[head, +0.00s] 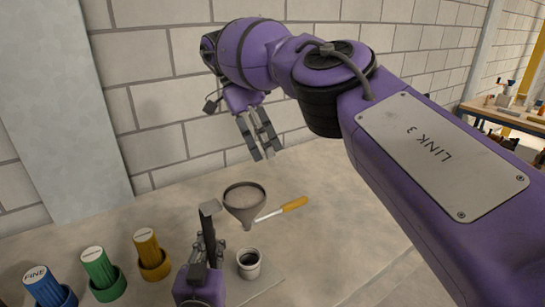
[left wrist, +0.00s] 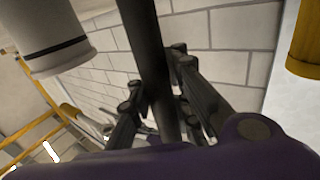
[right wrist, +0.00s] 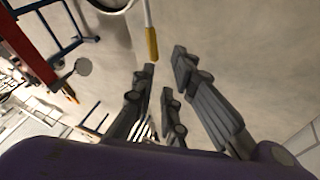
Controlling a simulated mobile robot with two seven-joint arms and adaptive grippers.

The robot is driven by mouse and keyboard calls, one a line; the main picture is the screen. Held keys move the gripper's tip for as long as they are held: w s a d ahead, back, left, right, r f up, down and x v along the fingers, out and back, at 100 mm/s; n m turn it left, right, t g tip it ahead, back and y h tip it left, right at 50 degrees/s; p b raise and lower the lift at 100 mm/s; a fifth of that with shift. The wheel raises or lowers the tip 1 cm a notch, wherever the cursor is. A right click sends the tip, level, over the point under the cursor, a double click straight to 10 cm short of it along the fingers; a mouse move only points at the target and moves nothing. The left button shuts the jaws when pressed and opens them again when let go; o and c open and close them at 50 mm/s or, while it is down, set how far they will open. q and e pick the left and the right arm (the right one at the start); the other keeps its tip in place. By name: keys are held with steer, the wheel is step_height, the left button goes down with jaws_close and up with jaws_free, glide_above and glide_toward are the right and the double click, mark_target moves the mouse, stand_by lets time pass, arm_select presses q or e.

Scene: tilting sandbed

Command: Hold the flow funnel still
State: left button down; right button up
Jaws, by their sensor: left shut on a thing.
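The grey flow funnel (head: 244,203) shows in the head view, wide mouth up, above and a little behind a small white cup (head: 249,264). A thin pale rod with a yellow-orange handle (head: 293,204) reaches to its lower right side; I cannot tell whether they are joined. My left gripper (head: 208,246) is left of the funnel, shut on a dark post (left wrist: 150,45) that runs between its fingers. Whether the post joins the funnel is hidden. My right gripper (head: 262,152) is open and empty, above and behind the funnel. The handle (right wrist: 151,43) also shows in the right wrist view.
Blue (head: 47,287), green (head: 101,272) and yellow (head: 151,254) containers stand in a row at the left. A brick wall (head: 150,100) rises behind. My right arm covers much of the head view's right. The surface right of the handle looks clear.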

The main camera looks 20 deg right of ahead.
steer(key=o, duration=0.4)
steer(key=s+f, duration=0.1)
steer(key=f, duration=0.1)
steer(key=s+d+f+n+y, duration=0.1)
steer(key=f, duration=0.1)
steer(key=s+f+n+y, duration=0.1)
steer(key=f, duration=0.1)
steer(key=shift+s+d+f, duration=0.2)
steer(key=shift+d+f, duration=0.05)
steer(key=shift+f, duration=0.15)
steer(key=n+t+y, duration=0.1)
steer(key=t+y, duration=0.2)
steer(key=t, duration=0.3)
glide_toward(293, 202)
steer(key=x, duration=0.8)
steer(key=shift+f, duration=0.3)
steer(key=shift+c, duration=0.2)
steer(key=shift+w, duration=0.1)
jaws_close()
